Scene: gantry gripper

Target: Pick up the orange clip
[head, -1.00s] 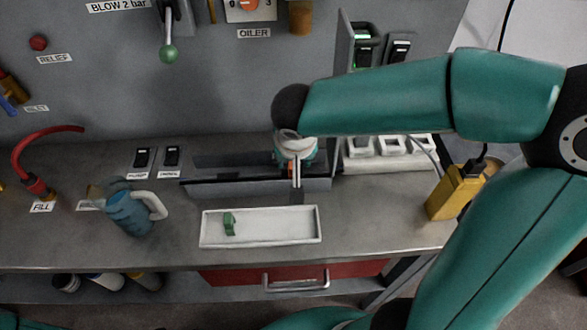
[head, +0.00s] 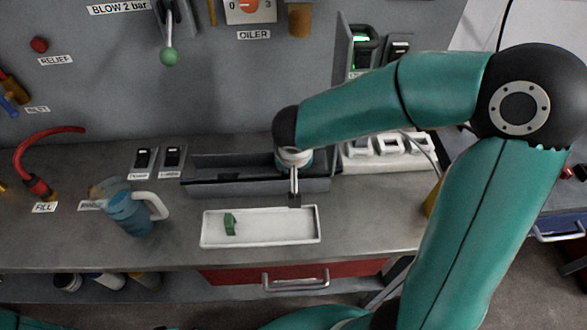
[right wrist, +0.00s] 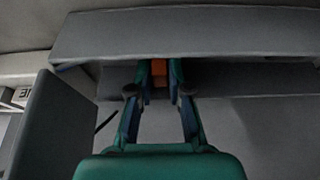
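The orange clip (right wrist: 159,72) shows as a small orange block between the fingertips of my right gripper (right wrist: 160,75) in the right wrist view. The fingers are drawn close together on either side of it, and it appears gripped. In the head view my right gripper (head: 295,197) points down at the front edge of the grey trough (head: 207,186), just behind the white tray. The clip cannot be made out there. My left gripper is not in view.
The white tray (head: 270,241) holds a green clip (head: 230,224). A blue jug (head: 130,212) stands at left, near a red hose (head: 37,186). White holders (head: 389,147) sit right of the trough.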

